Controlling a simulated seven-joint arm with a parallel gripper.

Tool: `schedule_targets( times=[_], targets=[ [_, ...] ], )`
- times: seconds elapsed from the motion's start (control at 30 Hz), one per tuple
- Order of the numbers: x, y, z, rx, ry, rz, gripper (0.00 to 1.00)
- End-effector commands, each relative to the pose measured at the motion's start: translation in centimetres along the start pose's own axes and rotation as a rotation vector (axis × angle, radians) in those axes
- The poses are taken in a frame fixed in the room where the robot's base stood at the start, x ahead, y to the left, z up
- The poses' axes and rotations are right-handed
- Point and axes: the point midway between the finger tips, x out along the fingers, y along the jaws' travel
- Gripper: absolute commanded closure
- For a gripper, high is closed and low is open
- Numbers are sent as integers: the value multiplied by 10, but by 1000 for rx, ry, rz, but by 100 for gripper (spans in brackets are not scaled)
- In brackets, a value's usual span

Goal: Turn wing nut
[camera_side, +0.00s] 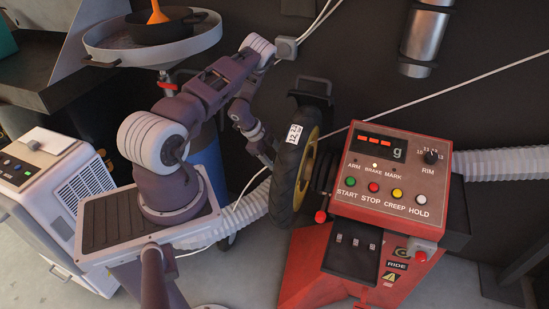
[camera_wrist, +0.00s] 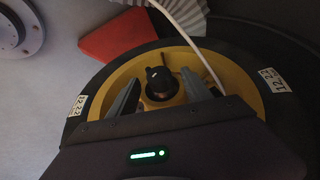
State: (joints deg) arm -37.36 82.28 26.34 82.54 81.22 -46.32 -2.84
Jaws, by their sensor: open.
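In the wrist view, the dark wing nut (camera_wrist: 160,82) sits at the centre of a yellow wheel rim (camera_wrist: 142,66). The black tyre (camera_wrist: 97,80) rings the rim and carries white labels. My gripper (camera_wrist: 160,92) is open, with one grey finger on each side of the wing nut in the picture. I see a gap between each finger and the nut; the depth between them is hard to judge. In the side view, my gripper (camera_side: 268,156) is at the left face of the upright tyre (camera_side: 288,180), and the wing nut is hidden there.
The red balancer console (camera_side: 390,180), with buttons and a dial, stands right of the wheel. A white cable (camera_wrist: 197,45) crosses the rim near the nut. A ribbed white hose (camera_side: 250,203) runs behind the wheel. A round tray (camera_side: 150,45) holds a black pan.

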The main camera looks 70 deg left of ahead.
Motion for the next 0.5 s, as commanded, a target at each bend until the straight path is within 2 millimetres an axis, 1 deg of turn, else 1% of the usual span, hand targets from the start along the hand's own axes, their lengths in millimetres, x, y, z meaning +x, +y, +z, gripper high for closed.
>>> schedule_targets(
  times=[0.03, 0.1, 0.3, 0.33, 0.37, 0.5],
  targets=[
    [5, 1, 0, 0, 0, 1, 42],
    [8, 0, 0, 0, 0, 0, 42],
    [8, 0, 0, 0, 0, 0, 42],
    [8, 0, 0, 0, 0, 0, 46],
    [8, 0, 0, 0, 0, 0, 52],
    [8, 0, 0, 0, 0, 0, 80]
  ],
)
